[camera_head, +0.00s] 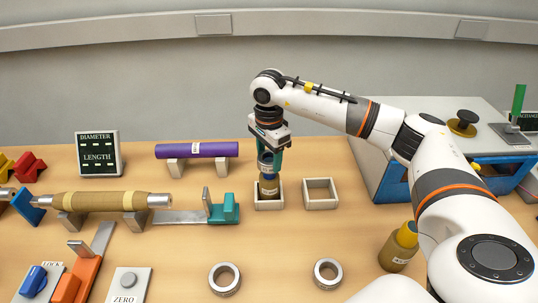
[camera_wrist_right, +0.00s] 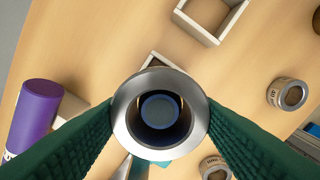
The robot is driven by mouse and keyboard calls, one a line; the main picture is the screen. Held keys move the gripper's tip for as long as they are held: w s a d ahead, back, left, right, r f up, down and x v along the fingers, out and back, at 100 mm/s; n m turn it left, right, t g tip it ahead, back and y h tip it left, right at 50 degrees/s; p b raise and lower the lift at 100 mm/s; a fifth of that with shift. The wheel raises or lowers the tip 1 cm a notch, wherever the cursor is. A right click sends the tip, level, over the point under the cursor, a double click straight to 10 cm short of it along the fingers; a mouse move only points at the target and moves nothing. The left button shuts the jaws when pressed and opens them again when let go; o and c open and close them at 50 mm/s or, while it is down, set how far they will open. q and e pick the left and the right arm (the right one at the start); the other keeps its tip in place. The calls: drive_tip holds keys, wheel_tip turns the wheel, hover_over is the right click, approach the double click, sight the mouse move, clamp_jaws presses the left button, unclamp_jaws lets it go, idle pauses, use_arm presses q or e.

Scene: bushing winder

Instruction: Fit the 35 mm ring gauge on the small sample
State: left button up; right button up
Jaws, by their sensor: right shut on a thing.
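My right gripper (camera_head: 268,158) points straight down and is shut on a silver ring gauge (camera_wrist_right: 160,81), which sits between its green fingers in the right wrist view. Below it in the head view a small tan sample (camera_head: 268,189) with a blue top stands upright in a square holder (camera_head: 268,204). Through the ring's hole I see the round blue top (camera_wrist_right: 160,111) of the sample, roughly centred. The ring is at or just above the sample's top; I cannot tell whether it is around it. My left gripper is not in view.
Two other rings (camera_head: 224,279) (camera_head: 328,274) lie on the front table. An empty square holder (camera_head: 320,193) stands right of the sample. A yellow-capped bottle (camera_head: 398,247) stands near my right arm. A purple cylinder (camera_head: 197,149) lies on supports, with a teal gauge (camera_head: 224,209) nearby.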

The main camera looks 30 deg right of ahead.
sight(269, 160)
drive_tip(key=shift+f, duration=0.15)
drive_tip(key=shift+f+b, duration=1.1)
drive_tip(key=shift+f, duration=0.15)
drive_tip(key=shift+f, duration=0.1)
drive_tip(key=shift+f+b, duration=0.3)
drive_tip(key=shift+b, duration=0.25)
idle(0.6)
drive_tip(key=o, duration=1.1)
drive_tip(key=shift+o, duration=0.2)
drive_tip(key=shift+r, duration=0.1)
